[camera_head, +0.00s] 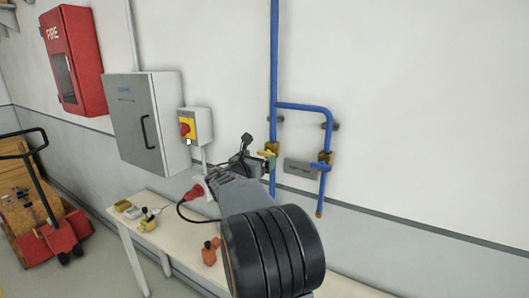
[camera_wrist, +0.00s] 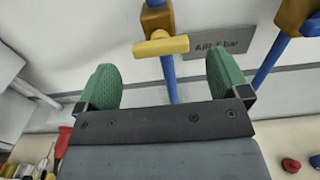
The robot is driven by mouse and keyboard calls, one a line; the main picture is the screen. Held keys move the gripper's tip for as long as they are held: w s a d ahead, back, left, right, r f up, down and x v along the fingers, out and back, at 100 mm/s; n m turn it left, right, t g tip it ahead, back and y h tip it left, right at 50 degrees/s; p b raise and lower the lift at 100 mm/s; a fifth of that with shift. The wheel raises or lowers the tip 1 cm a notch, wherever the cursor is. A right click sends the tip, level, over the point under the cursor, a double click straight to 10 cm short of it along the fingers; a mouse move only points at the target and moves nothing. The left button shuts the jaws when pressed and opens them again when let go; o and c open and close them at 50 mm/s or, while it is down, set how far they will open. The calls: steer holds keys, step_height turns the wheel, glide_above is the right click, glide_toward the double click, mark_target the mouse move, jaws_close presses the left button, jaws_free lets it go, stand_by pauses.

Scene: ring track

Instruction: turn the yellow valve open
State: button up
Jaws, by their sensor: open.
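The yellow valve handle (camera_wrist: 161,46) is a short bar on a brass valve body (camera_wrist: 157,20) on a blue vertical pipe. In the wrist view it lies nearly level, ahead of the gap between my fingers. In the head view the handle (camera_head: 265,154) shows just past the end of my arm. My gripper (camera_wrist: 165,70) is open, with green padded fingers left and right of the pipe and a visible gap to the handle. The gripper (camera_head: 258,161) is partly hidden behind my wrist in the head view.
A second brass valve with a blue handle (camera_head: 321,166) sits on the right pipe branch. A grey label plate (camera_head: 300,167) is between the pipes. Below is a bench (camera_head: 160,207) with small items and a red plug (camera_head: 194,193). A red-yellow switch box (camera_head: 196,126) hangs left.

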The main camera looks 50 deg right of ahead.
mark_target(265, 154)
steer(key=shift+p+x, duration=0.5)
steer(key=shift+x, duration=1.6)
steer(key=c, duration=0.9)
